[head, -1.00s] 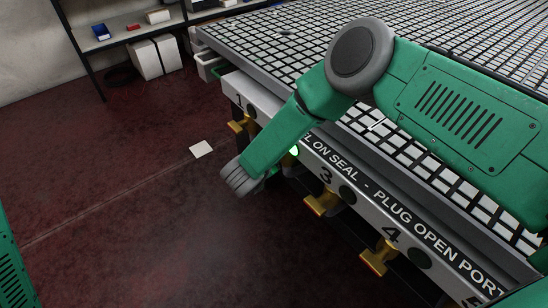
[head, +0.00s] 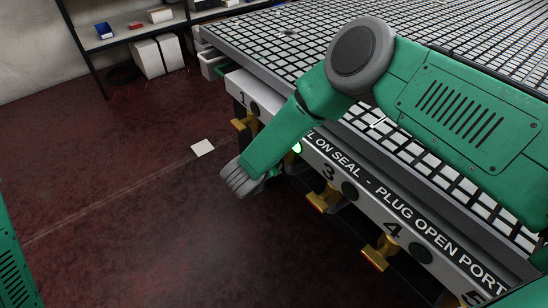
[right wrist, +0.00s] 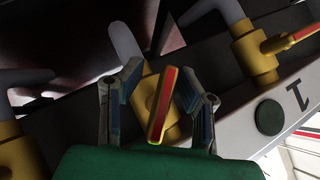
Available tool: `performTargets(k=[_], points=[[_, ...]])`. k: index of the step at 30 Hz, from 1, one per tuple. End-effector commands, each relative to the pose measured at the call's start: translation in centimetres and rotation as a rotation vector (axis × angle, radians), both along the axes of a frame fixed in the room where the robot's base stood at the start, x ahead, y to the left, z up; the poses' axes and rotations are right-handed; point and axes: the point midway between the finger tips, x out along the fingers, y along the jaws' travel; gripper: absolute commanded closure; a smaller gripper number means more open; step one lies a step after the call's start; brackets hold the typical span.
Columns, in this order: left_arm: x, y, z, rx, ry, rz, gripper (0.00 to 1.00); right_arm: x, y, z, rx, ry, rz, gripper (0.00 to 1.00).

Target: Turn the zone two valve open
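In the right wrist view, the zone two valve has a red handle with yellow edges (right wrist: 161,106) on a yellow body (right wrist: 144,92). A grey pipe (right wrist: 126,42) runs from the body. My right gripper (right wrist: 163,72) is open, with one finger on each side of the handle. Gaps show between handle and fingers, so I see no grip on it. The handle points back toward my palm. In the head view my right forearm hides this valve and most of the gripper. My left gripper is in neither view.
The zone 1 valve (head: 240,124), zone 3 valve (head: 323,199) and zone 4 valve (head: 381,252) line the front panel under the grid table (head: 222,46). A green light (head: 297,147) glows beside my forearm.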

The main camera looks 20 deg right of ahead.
Motion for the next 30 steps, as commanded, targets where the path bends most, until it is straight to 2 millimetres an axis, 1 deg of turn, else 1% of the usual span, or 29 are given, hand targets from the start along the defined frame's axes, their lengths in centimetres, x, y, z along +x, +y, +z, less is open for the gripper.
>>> performTargets(k=[4,8,11,18,21,25,30], points=[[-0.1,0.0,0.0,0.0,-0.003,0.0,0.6,0.1,-0.2,0.1,-0.001,-0.003,-0.002,0.69],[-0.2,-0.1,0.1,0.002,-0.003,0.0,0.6,-0.5,0.3,0.8,0.001,-0.004,-0.001,0.69],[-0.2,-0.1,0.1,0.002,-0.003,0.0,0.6,-1.6,1.3,1.8,-0.002,-0.004,0.001,0.69],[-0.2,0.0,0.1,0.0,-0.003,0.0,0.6,-4.9,4.4,4.7,-0.003,-0.002,0.004,0.69],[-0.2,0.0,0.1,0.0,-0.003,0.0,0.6,-6.0,5.4,5.7,-0.003,-0.001,0.003,0.69],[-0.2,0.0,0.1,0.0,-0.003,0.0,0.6,-7.0,6.3,6.5,-0.003,-0.001,0.003,0.69],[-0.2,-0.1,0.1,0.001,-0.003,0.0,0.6,-7.5,6.5,7.0,-0.002,-0.001,-0.001,0.69]])
